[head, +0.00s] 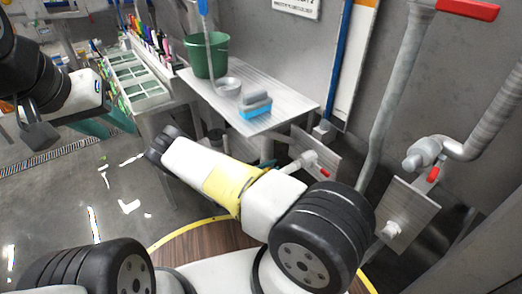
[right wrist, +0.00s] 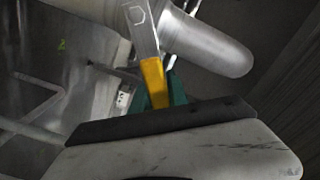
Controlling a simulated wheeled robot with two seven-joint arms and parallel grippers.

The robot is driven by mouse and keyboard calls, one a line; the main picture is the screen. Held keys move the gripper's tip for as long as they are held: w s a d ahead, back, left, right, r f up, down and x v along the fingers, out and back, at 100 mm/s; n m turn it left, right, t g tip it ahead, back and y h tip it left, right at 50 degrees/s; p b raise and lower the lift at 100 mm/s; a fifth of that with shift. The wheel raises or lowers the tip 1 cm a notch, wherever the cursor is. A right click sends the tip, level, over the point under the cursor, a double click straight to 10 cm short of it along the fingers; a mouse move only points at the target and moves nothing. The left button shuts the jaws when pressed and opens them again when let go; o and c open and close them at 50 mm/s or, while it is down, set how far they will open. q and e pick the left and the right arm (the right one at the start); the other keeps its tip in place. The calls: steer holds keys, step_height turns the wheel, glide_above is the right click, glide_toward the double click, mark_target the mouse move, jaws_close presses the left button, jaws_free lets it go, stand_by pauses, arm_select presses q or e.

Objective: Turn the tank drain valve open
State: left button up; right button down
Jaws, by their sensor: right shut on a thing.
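The drain valve handle (right wrist: 154,84) is a metal lever with a yellow grip, seen in the right wrist view. It runs down the picture from a hex nut, at an angle across a thick grey pipe (right wrist: 210,45). My right gripper (right wrist: 160,92) has its teal fingers shut on the yellow grip, and its body fills the lower part of that view. The head view shows neither this gripper nor the yellow grip; my right arm blocks part of the view. My left gripper (head: 104,126) is at the upper left of the head view, away from the valve, its jaws unclear.
Wall pipes (head: 395,95) with red-handled valves (head: 433,174) stand at the right. Open floor (head: 110,190) lies at the left.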

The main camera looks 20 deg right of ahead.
steer(key=c, duration=1.3)
jaws_free()
steer(key=shift+v, duration=3.95)
